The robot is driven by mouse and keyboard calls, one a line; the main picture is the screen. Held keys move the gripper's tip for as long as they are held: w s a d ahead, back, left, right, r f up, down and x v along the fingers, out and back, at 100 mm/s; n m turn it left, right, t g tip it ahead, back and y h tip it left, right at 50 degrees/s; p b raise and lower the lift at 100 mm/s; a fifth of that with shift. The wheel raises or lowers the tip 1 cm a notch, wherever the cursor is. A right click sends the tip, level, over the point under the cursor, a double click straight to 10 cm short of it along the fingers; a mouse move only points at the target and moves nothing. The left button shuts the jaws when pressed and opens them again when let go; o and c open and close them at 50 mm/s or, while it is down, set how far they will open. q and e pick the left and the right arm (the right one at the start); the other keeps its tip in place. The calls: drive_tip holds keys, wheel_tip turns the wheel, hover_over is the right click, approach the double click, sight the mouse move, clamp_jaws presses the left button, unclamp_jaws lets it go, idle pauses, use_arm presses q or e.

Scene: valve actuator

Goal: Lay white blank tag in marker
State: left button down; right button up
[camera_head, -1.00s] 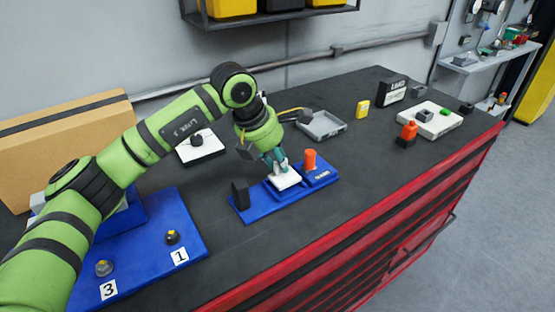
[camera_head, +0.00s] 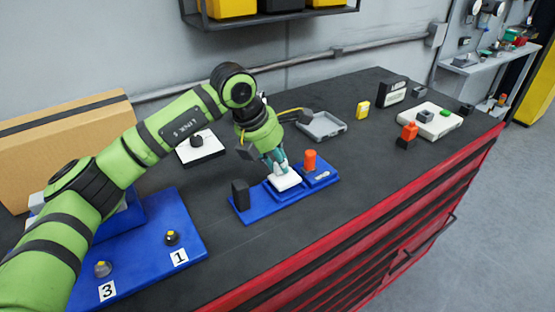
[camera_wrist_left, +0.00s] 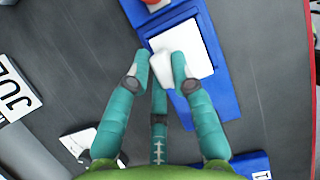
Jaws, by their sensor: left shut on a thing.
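The white blank tag (camera_head: 286,182) is a flat square at the middle of the blue marker board (camera_head: 255,213). My left gripper (camera_head: 279,166) is above it with its fingers pointing down. In the left wrist view the fingers (camera_wrist_left: 162,72) are shut around a white raised grip on the tag, and the white square (camera_wrist_left: 192,56) lies within the blue frame (camera_wrist_left: 223,88). I cannot tell whether it sits fully flat. My right gripper is out of view.
An orange knob (camera_head: 310,160) and a dark upright block (camera_head: 240,194) stand at either end of the marker. A grey tray (camera_head: 322,126) is behind it. A blue board with numbered knobs (camera_head: 195,225) is at left. The bench is clear in front.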

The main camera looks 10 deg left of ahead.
sight(275, 163)
use_arm(q)
drive_tip(key=shift+s+d+f+b, duration=0.1)
drive_tip(key=shift+f+b, duration=0.85)
drive_tip(key=shift+f, duration=0.2)
drive_tip(key=c, duration=1)
unclamp_jaws()
drive_tip(key=shift+r, duration=0.35)
drive_tip(key=v, duration=0.7)
drive_tip(key=shift+s+r, duration=0.2)
drive_tip(key=shift+r, duration=0.05)
drive_tip(key=shift+w+f, duration=0.1)
